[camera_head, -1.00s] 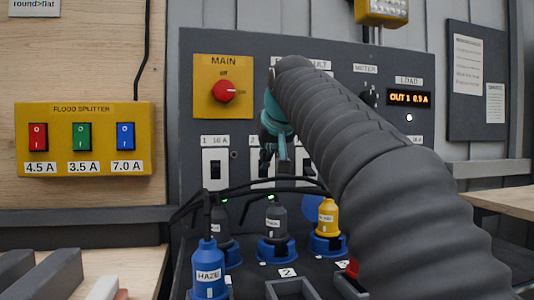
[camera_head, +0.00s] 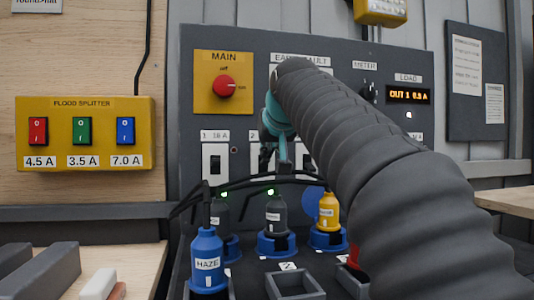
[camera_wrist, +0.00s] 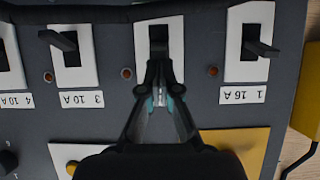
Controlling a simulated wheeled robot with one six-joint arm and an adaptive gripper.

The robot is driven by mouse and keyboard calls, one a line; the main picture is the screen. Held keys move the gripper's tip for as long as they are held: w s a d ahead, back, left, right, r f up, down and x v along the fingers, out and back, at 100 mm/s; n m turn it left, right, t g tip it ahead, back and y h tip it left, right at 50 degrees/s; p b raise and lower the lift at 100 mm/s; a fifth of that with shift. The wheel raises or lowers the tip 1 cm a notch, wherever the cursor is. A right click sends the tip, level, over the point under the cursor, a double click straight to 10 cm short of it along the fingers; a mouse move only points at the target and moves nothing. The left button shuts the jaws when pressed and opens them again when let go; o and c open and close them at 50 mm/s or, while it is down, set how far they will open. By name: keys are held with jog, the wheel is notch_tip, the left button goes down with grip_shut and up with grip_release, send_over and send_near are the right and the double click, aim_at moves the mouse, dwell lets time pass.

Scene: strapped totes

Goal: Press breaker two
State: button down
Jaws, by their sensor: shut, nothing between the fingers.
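Breaker two is the middle white-plated switch (camera_wrist: 175,28) in the wrist view, which shows the panel upside down. Its dark lever lies just beyond my fingertips, and its label is hidden behind my gripper. My gripper (camera_wrist: 160,72) is shut and empty, its tips overlapping the lower part of that plate; I cannot tell whether they touch the lever. In the head view, my gripper (camera_head: 278,160) is in front of the breaker row, and my arm covers part of the row.
Breaker one (camera_wrist: 250,40) and breaker three (camera_wrist: 73,55) flank it closely. Below the row in the head view stand black plugs (camera_head: 276,212), a yellow plug (camera_head: 328,212) and a blue HAZE plug (camera_head: 207,262), with cables arching up near my gripper. The MAIN knob (camera_head: 223,87) is upper left.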

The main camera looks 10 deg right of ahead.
jog(key=shift+f, duration=0.2)
jog(key=f+t+b, duration=0.1)
jog(key=b, duration=0.2)
jog(key=f+t+b, duration=0.1)
jog(key=b, duration=0.2)
jog(key=shift+s+b, duration=0.4)
jog(key=shift+s+t+b, duration=0.15)
jog(key=shift+t+b, duration=0.55)
jog(key=shift+b, duration=0.15)
notch_tip(320, 180, up, 5)
jog(key=s+p, duration=0.1)
jog(key=p, duration=0.4)
jog(key=s+f+b, duration=0.2)
jog(key=s, duration=0.8)
jog(key=shift+s, duration=0.2)
